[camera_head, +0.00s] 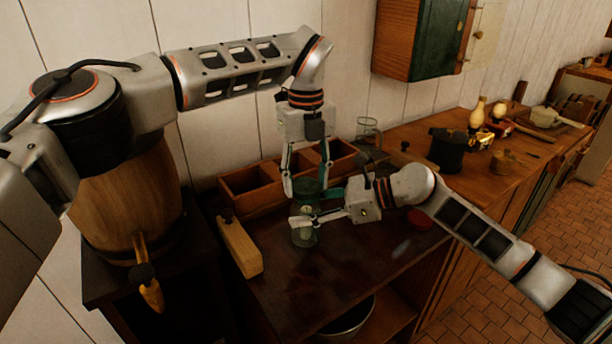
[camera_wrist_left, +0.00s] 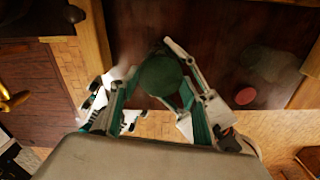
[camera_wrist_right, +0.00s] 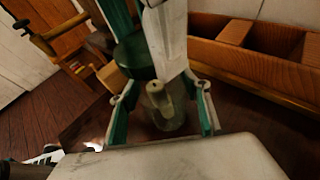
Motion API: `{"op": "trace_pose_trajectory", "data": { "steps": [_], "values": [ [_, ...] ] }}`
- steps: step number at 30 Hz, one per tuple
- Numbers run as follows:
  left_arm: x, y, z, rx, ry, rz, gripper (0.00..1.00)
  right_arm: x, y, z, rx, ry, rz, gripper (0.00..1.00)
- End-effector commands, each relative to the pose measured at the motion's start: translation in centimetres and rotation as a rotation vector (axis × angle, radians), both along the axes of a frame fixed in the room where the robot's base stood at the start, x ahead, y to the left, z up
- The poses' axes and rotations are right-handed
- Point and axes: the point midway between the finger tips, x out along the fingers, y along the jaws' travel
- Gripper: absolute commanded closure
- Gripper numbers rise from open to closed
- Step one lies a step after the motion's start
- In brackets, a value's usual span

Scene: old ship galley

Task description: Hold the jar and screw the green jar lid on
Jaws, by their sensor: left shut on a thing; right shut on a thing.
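The clear glass jar (camera_head: 304,238) stands on the dark worktop, with a pale object inside it in the right wrist view (camera_wrist_right: 168,112). The green jar lid (camera_head: 308,188) is between the fingers of my left gripper (camera_head: 306,188), which points down from above. The left wrist view shows the lid (camera_wrist_left: 160,76) face-on between the fingertips.
A wooden compartment box (camera_head: 250,186) stands behind the jar. A red lid (camera_head: 419,220) lies to the right. A glass vessel (camera_head: 368,132) stands behind. The front worktop is clear.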

Motion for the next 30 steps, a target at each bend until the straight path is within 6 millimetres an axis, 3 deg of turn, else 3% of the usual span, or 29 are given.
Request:
{"op": "trace_pose_trajectory", "data": {
  "steps": [11, 21, 30],
  "values": [
    [0.0, 0.0, 0.0, 0.000, 0.000, 0.000, 0.64, 0.0, 0.0, 0.0, 0.000, 0.000, 0.000, 0.92],
    [0.0, 0.0, -1.6, 0.001, 0.001, 0.000, 0.64, 0.0, 0.0, 0.0, 0.000, 0.000, 0.000, 0.92],
    [0.0, 0.0, -1.8, 0.000, 0.000, 0.000, 0.64, 0.0, 0.0, 0.0, 0.000, 0.000, 0.000, 0.92]
  ]
}}
